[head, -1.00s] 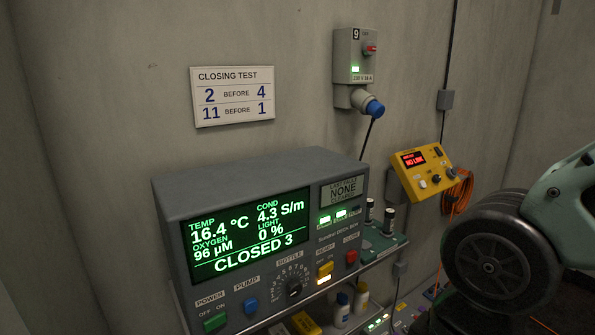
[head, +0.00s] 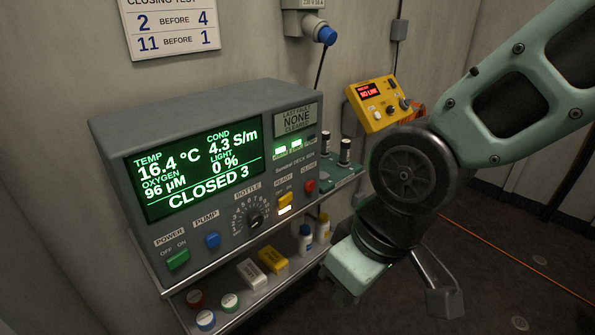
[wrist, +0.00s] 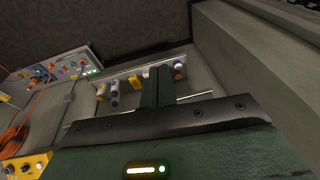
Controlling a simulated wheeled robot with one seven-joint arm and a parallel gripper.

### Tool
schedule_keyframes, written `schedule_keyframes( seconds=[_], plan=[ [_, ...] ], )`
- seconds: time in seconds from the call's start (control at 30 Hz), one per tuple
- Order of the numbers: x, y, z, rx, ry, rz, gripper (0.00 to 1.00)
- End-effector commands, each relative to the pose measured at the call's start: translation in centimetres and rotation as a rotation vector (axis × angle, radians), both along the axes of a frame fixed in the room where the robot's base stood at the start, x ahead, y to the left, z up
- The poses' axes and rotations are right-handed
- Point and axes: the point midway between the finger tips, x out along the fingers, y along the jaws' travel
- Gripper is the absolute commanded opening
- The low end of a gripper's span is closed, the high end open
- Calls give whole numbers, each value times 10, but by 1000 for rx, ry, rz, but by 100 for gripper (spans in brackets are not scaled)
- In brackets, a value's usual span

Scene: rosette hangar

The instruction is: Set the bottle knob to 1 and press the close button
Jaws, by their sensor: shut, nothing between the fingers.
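The grey deck box has a green screen (head: 195,165) reading "CLOSED 3", 16.4 °C and 0 % light. Its black bottle knob (head: 255,216) sits in a ring of numbers; I cannot tell where its pointer stands. The red close button (head: 310,186) is at the panel's right, beside a yellow ready switch (head: 285,199) with a lit lamp under it. My gripper's fingers show together and empty in the wrist view (wrist: 158,85). In the head view my pale green hand is right of and below the panel, apart from it; its fingertips are not clear there.
A shelf under the box holds white and yellow blocks (head: 272,260), bottles (head: 305,240) and several capped jars (head: 206,320). A yellow "NO LINK" unit (head: 378,103) hangs at the right. A wall card (head: 170,28) reads "2 before 4, 11 before 1". Floor at right is open, with an orange cable.

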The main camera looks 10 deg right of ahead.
Motion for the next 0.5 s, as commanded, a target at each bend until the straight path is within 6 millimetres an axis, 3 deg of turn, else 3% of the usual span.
schedule_keyframes(
  seconds=[0.03,0.1,0.3,0.5],
  plan=[
    [14,8,-20,45,-33,-38,0],
    [37,20,-34,115,-92,-99,0],
    [103,41,-63,304,-273,-281,0],
    [166,40,-84,470,-469,-475,0]
  ],
)
